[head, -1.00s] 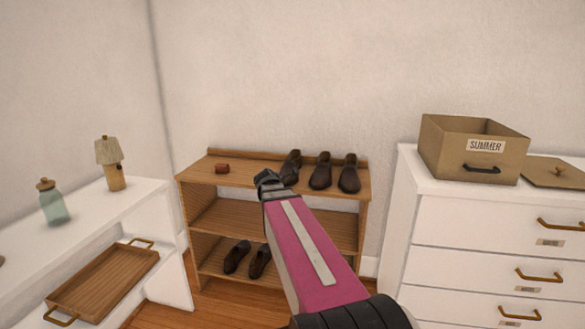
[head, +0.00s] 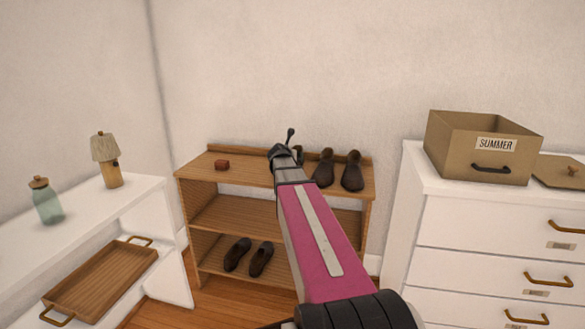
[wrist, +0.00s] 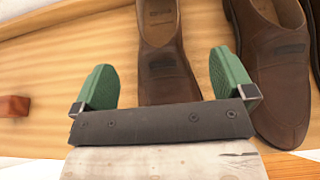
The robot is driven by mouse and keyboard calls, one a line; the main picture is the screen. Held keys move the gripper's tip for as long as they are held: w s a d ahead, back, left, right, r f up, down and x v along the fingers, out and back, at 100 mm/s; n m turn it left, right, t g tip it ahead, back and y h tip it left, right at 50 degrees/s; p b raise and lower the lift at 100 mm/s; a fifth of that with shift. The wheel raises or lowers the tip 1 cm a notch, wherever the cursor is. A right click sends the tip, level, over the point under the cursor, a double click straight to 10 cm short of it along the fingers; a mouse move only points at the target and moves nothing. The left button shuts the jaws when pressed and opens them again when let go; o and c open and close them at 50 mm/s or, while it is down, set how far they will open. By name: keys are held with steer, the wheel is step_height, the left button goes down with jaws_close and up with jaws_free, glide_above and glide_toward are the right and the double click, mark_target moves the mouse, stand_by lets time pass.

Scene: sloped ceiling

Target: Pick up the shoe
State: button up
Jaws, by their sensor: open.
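Brown shoes stand on the top board of a wooden shoe rack (head: 235,177). In the wrist view one brown shoe (wrist: 165,62) lies between and beyond the two green fingertips of my gripper (wrist: 165,85), its near end partly hidden by the gripper body. The fingers are spread apart, with a gap visible on either side of this shoe. A second brown shoe (wrist: 270,75) is just right of the right finger. In the head view my arm hides the nearer shoe; two others, a middle shoe (head: 323,168) and a right shoe (head: 352,171), show beside my gripper (head: 292,148).
A small red-brown block (head: 222,165) sits left on the rack top, also at the wrist view's left edge (wrist: 14,106). Two dark shoes (head: 249,257) are on the bottom board. A white dresser with a box (head: 470,148) stands right; a white shelf with a tray (head: 100,283) stands left.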

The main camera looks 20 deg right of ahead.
steer(key=x, duration=0.5)
steer(key=shift+w+d, duration=0.1)
steer(key=shift+w, duration=0.05)
steer(key=shift+r, duration=0.1)
steer(key=c, duration=1.1)
